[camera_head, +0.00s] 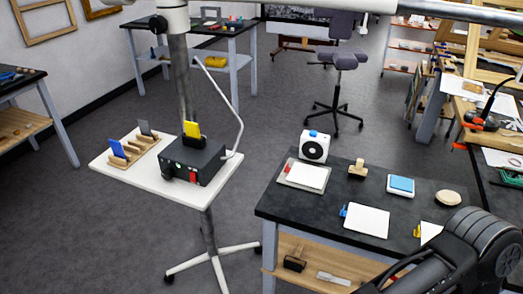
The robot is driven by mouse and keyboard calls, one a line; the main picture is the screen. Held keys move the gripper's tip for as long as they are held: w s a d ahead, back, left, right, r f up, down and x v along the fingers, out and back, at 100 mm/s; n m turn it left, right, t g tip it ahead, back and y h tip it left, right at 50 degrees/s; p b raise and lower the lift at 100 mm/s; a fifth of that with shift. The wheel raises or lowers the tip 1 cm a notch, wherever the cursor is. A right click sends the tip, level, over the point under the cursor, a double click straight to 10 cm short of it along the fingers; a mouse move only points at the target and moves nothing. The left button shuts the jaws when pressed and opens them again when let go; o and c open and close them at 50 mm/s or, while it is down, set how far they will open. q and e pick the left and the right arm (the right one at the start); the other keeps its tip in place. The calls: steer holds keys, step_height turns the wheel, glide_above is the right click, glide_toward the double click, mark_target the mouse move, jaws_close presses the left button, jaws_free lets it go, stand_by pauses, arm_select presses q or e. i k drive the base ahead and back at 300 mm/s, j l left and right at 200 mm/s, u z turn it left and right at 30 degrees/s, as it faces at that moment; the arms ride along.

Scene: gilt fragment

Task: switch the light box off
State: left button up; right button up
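No thing in view is plainly marked as the light box. A dark box (212,169) stands on a small white stand table at left, with a red switch (193,178) and a small green spot on its front. A yellow card stands upright in its top. A white box with a round dark face (314,148) and a blue top button stands on the black workbench. In front of it lies a flat grey tray (284,179) with a white sheet. Whether any of these is lit I cannot tell. A dark arm link of mine is at lower right; neither gripper is visible.
The white stand table (110,162) also bears a wooden rack (143,147) with blue and grey cards. A pole with a horizontal boom rises behind it. The black workbench (283,210) holds pads, a stamp and sheets. A purple chair (339,60) stands behind. Floor between tables is clear.

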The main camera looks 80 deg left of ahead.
mark_target(193, 175)
steer(key=u, duration=3.4)
